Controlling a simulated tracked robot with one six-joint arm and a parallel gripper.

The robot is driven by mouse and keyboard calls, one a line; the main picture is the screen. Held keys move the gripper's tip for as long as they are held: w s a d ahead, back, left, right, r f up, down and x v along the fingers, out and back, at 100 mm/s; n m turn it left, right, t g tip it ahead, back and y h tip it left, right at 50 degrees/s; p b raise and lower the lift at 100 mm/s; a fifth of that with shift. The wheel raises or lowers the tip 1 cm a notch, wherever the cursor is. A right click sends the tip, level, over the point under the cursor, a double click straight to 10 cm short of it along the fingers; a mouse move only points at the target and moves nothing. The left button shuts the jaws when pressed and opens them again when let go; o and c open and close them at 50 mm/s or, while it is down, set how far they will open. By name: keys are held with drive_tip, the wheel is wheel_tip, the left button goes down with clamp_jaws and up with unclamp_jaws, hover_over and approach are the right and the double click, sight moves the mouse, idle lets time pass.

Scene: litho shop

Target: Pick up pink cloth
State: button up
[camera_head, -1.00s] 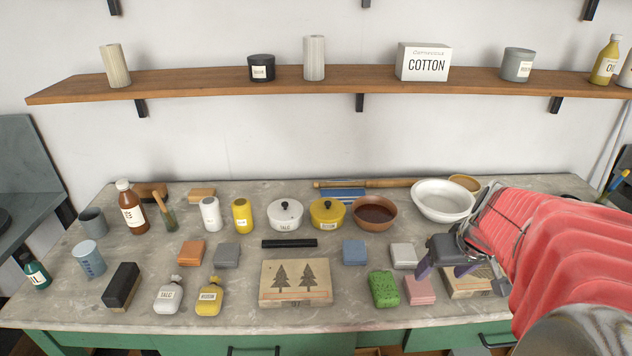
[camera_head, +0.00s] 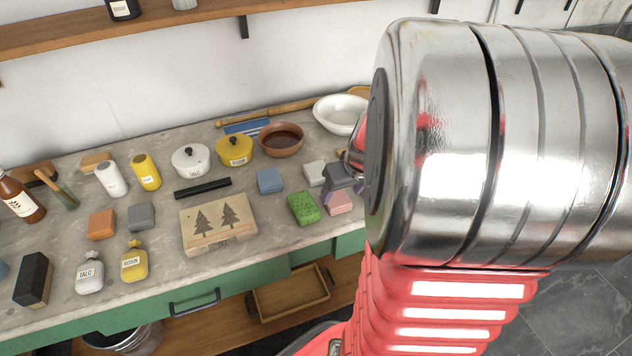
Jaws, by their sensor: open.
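The pink cloth (camera_head: 339,203) is a small folded block near the front edge of the grey worktop, just right of a green sponge-like block (camera_head: 303,208). My arm hides what lies to the right of the gripper.
A white-grey block (camera_head: 314,173) and a blue block (camera_head: 269,181) lie behind the green one. A wooden block with printed trees (camera_head: 217,242) lies to the left. A brown bowl (camera_head: 281,140) and a white bowl (camera_head: 339,115) stand at the back.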

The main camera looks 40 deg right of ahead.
sight(338, 199)
drive_tip(key=shift+f, duration=0.1)
drive_tip(key=shift+x, duration=2.55)
drive_tip(key=shift+d, duration=0.1)
drive_tip(key=c, duration=0.9)
wheel_tip(338, 199, up, 10)
